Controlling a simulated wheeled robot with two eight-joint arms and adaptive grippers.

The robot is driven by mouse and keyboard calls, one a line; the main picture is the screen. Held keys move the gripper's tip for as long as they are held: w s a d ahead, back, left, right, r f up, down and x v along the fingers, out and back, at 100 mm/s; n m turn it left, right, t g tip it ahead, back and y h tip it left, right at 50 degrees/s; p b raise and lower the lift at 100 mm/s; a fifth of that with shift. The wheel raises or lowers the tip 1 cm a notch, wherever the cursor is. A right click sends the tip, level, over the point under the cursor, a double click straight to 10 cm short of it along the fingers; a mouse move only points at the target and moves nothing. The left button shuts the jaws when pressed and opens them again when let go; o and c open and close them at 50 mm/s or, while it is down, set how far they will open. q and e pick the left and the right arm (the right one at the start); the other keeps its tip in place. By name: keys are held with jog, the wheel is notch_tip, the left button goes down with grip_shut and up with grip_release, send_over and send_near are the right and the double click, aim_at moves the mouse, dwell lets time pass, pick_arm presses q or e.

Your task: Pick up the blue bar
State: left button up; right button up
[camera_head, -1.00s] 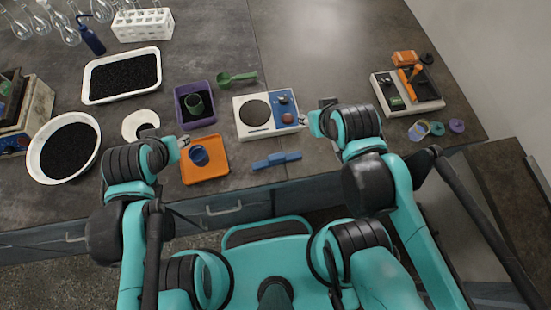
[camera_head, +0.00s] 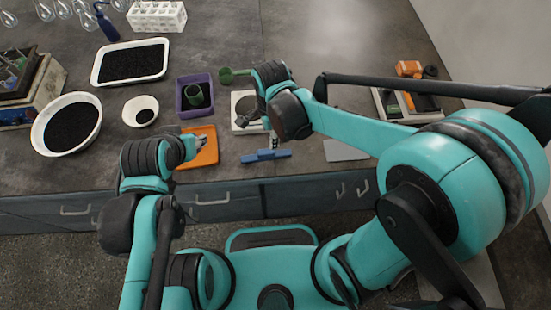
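The blue bar (camera_head: 258,157) lies flat on the dark table near its front edge, right of the orange tray. My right gripper (camera_head: 273,143) points down just above the bar's right half. I cannot tell whether its fingers are open or touch the bar. My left gripper (camera_head: 196,140) is over the orange tray, away from the bar. Its fingers are too small to read.
The orange tray (camera_head: 207,158) is partly hidden by my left arm. A grey flat plate (camera_head: 346,150) lies to the right.

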aim_at(266, 151)
jog(key=shift+s+a+f+m+g, duration=0.15)
jog(key=shift+a+f+m, duration=0.1)
jog(key=shift+f+m, duration=0.15)
jog(key=shift+s+a+f+m+g, duration=0.15)
jog(key=shift+a+f+m, duration=0.15)
jog(key=shift+f, duration=0.2)
notch_tip(266, 151, down, 3)
jog(key=shift+r+b, duration=0.1)
jog(key=shift+b, duration=0.55)
jog(key=f, duration=0.1)
jog(key=f+b, duration=0.1)
jog(key=f, duration=0.1)
jog(key=f+b, duration=0.1)
jog(key=shift+s+a+f, duration=0.2)
jog(key=shift+a, duration=0.1)
jog(key=shift+f+b, duration=0.3)
jog(key=shift+f, duration=0.05)
jog(key=shift+r, duration=0.1)
jog(key=shift+c, duration=1.3)
grip_shut()
